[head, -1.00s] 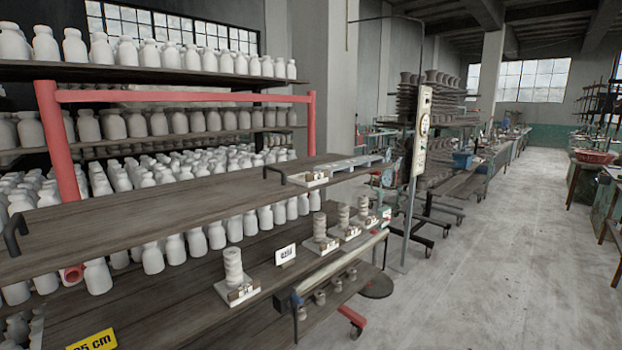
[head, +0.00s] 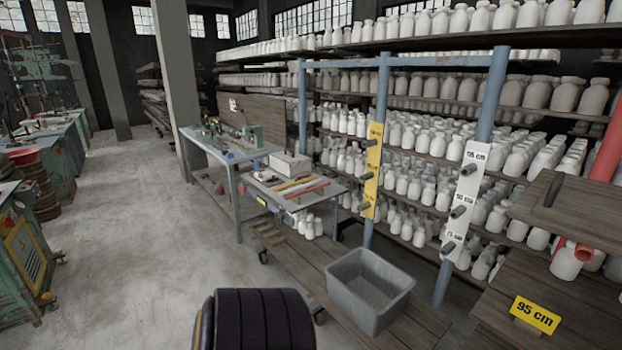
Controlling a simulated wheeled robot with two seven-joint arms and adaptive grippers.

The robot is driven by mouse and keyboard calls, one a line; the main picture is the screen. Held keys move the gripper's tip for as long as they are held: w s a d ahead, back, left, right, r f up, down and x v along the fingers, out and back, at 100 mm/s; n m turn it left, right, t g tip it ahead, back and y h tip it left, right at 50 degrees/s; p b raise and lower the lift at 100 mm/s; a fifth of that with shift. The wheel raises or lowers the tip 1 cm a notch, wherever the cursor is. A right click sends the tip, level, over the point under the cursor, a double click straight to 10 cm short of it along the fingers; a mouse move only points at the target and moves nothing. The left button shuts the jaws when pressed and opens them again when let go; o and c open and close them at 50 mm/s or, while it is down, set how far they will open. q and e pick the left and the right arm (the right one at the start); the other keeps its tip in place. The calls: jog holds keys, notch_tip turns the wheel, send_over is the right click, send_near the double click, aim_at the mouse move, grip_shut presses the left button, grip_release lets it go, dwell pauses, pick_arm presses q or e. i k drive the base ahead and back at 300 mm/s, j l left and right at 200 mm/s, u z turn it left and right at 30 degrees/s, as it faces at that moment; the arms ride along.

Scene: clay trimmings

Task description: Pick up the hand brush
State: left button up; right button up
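I cannot make out a hand brush for certain in the head view. Small items lie on a low grey table (head: 338,189), among them a long yellow piece (head: 293,183) and a long red piece (head: 307,189). They are too small to identify. More small tools lie on the taller workbench (head: 213,153) behind it, also too small to tell apart. Neither of my grippers is in view. A dark ribbed part of my own body shows at the bottom edge.
A grey bin (head: 370,290) stands on a low wooden platform (head: 295,250). Shelves of white jars (head: 410,185) fill the right. A yellow "95 cm" sign (head: 535,314) is at lower right. Green machines (head: 25,260) stand left. Open concrete floor (head: 130,250) lies between.

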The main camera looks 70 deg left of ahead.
aim_at(306, 174)
jog(key=u, duration=2.45)
jog(key=i+j+z, duration=0.1)
jog(key=i+j, duration=0.35)
jog(key=j, duration=0.25)
jog(key=i+j+z, duration=0.15)
jog(key=i+j, duration=0.3)
jog(key=j, duration=0.25)
jog(key=i+j+z, duration=0.15)
jog(key=j, duration=0.25)
jog(key=i+j, duration=0.25)
jog(key=j, duration=0.15)
jog(key=i+j+z, duration=0.15)
jog(key=j, duration=0.25)
jog(key=i+j+z, duration=0.1)
jog(key=j, duration=0.3)
jog(key=i, duration=0.1)
